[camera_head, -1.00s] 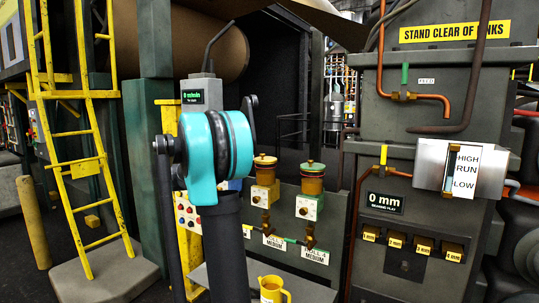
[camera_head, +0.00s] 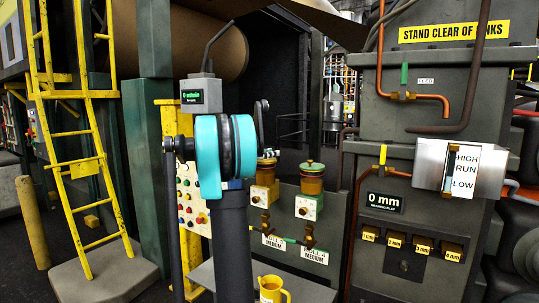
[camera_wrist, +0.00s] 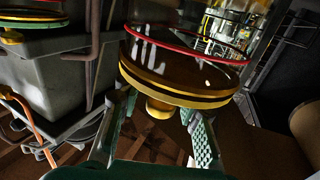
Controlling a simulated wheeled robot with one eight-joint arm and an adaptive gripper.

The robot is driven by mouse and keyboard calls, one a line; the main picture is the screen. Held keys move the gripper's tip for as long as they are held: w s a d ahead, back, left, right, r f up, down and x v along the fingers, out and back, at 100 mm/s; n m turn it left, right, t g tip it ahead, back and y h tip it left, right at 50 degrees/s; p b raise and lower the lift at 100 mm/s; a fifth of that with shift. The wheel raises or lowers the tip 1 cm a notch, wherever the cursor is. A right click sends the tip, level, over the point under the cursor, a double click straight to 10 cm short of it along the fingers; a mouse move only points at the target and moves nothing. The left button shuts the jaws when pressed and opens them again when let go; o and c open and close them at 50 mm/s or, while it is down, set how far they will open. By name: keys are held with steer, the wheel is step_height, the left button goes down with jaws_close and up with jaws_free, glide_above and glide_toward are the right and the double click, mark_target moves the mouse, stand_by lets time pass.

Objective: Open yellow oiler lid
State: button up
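The yellow oiler (camera_head: 265,178) is on the machine front left of centre in the head view, an amber glass cup on a pale block. Its yellow lid (camera_wrist: 185,88) fills the middle of the wrist view as a wide disc with a small yellow knob (camera_wrist: 160,108), seated on the glass. My gripper (camera_wrist: 159,105) is open, its two green-padded fingers on either side of the knob with a gap on both sides. In the head view my gripper is mostly hidden behind my arm.
A green-lidded oiler (camera_head: 310,185) stands just right of the yellow one; its lid (camera_wrist: 30,20) shows at the wrist view's upper left. A yellow jug (camera_head: 271,289) stands on the ledge below. A button panel (camera_head: 193,195) is left of my arm.

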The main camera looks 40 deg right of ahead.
jaws_close()
